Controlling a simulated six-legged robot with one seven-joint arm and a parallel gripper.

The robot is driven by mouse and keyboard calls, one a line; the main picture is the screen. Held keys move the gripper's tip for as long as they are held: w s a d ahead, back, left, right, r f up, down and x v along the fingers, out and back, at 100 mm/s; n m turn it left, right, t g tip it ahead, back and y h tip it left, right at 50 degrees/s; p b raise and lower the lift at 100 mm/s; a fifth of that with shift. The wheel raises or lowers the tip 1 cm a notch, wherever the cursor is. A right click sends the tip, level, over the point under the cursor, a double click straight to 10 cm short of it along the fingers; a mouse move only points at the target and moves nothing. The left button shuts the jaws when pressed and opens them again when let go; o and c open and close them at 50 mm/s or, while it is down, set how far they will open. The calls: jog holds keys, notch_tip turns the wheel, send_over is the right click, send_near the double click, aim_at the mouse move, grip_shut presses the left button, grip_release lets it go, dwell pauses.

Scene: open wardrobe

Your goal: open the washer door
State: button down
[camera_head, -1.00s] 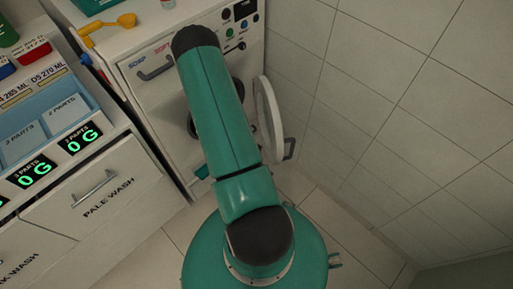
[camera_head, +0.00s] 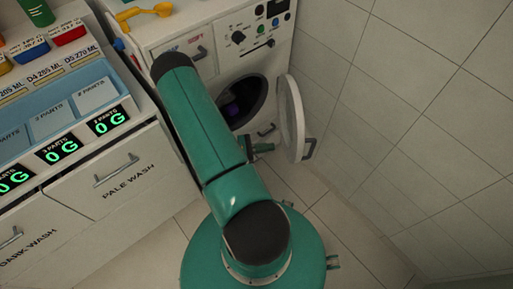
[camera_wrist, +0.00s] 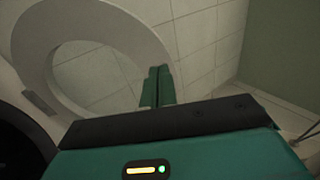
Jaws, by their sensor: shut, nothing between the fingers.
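The white washer (camera_head: 228,62) stands at the back with its control panel on top. Its round door (camera_head: 289,112) stands wide open to the right of the dark drum opening (camera_head: 246,103), with a grey handle (camera_head: 309,149) on its outer edge. A purple item shows inside the drum. My gripper (camera_head: 263,148) is shut and empty, low in front of the washer, just left of the door's lower part. In the wrist view, the door's white ring (camera_wrist: 95,22) curves around behind my closed green fingers (camera_wrist: 157,86). Whether they touch it I cannot tell.
A counter with a blue tray (camera_head: 75,100), displays reading 0 G and a pale wash drawer (camera_head: 125,180) stands left. A yellow scoop (camera_head: 145,11) lies on the washer top. The tiled wall (camera_head: 400,120) is close on the right; floor in front is clear.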

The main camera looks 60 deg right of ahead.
send_near(315, 140)
jog(key=shift+s+a, duration=0.1)
jog(key=shift+a, duration=0.15)
jog(key=shift+s+d+f, duration=0.1)
jog(key=shift+s+d, duration=0.05)
jog(key=shift+s, duration=0.1)
jog(key=s+d+n+t+h, duration=0.3)
jog(key=s+d, duration=0.6)
jog(key=s, duration=0.1)
jog(key=shift+s, duration=0.1)
jog(key=shift+v, duration=0.8)
jog(key=s+a+v, duration=0.1)
jog(key=v, duration=1.1)
jog(key=shift+s+a, duration=0.15)
jog(key=shift+s, duration=0.1)
